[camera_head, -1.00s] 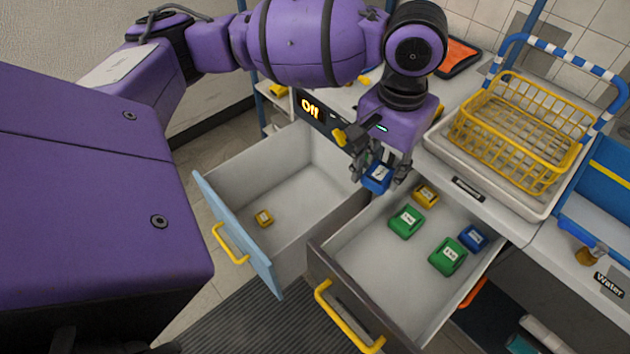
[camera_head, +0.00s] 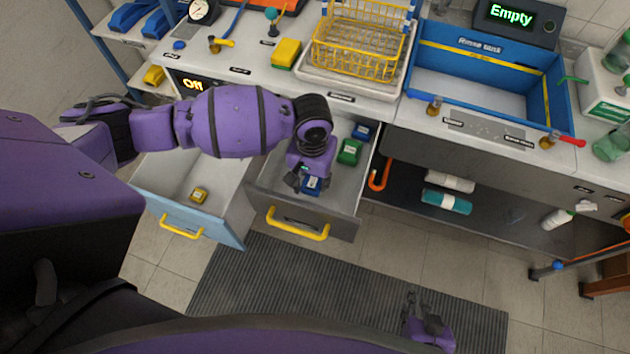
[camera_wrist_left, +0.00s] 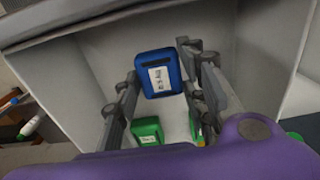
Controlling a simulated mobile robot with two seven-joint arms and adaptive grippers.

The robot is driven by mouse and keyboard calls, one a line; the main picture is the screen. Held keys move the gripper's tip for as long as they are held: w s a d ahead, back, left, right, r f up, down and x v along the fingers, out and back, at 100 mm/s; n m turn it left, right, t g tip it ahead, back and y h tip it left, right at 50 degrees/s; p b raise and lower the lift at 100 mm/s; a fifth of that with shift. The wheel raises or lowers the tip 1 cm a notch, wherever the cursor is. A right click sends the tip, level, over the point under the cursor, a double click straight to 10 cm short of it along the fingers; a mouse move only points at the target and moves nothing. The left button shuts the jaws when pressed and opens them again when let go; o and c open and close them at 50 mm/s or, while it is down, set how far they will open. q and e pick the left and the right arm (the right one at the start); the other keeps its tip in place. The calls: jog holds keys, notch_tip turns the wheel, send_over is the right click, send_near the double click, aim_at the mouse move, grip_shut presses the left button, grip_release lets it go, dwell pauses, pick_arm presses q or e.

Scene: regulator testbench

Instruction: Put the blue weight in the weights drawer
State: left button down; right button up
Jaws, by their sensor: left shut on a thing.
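My left gripper (camera_head: 306,182) is shut on a blue weight (camera_head: 313,185) with a white label. It holds it over the inside of the open grey drawer (camera_head: 342,222), near the front; I cannot tell if the weight touches the floor. The wrist view shows the blue weight (camera_wrist_left: 158,75) between the fingers, with a green weight (camera_wrist_left: 147,131) below in the picture. In the head view a green weight (camera_head: 349,152) and a second blue weight (camera_head: 361,131) lie further back in this drawer. My right gripper (camera_head: 427,318) hangs low over the floor mat, its jaw state unclear.
A second open drawer (camera_head: 227,232) with a light blue front stands left, holding a small yellow weight (camera_head: 199,195). The counter behind holds a yellow wire basket (camera_head: 360,45) and a blue rinse tank (camera_head: 480,60).

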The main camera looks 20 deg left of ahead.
aim_at(313, 188)
pick_arm(q)
notch_tip(313, 188, down, 4)
jog(key=shift+f, duration=0.15)
jog(key=shift+w, duration=0.15)
pick_arm(e)
jog(key=shift+d, duration=0.1)
pick_arm(q)
jog(key=shift+f, duration=0.15)
pick_arm(e)
jog(key=shift+s, duration=0.1)
pick_arm(q)
jog(key=shift+f, duration=0.1)
jog(key=c, duration=1.3)
grip_release()
jog(key=shift+o, duration=1)
pick_arm(e)
jog(key=shift+s+d+f, duration=0.15)
jog(key=shift+d, duration=0.1)
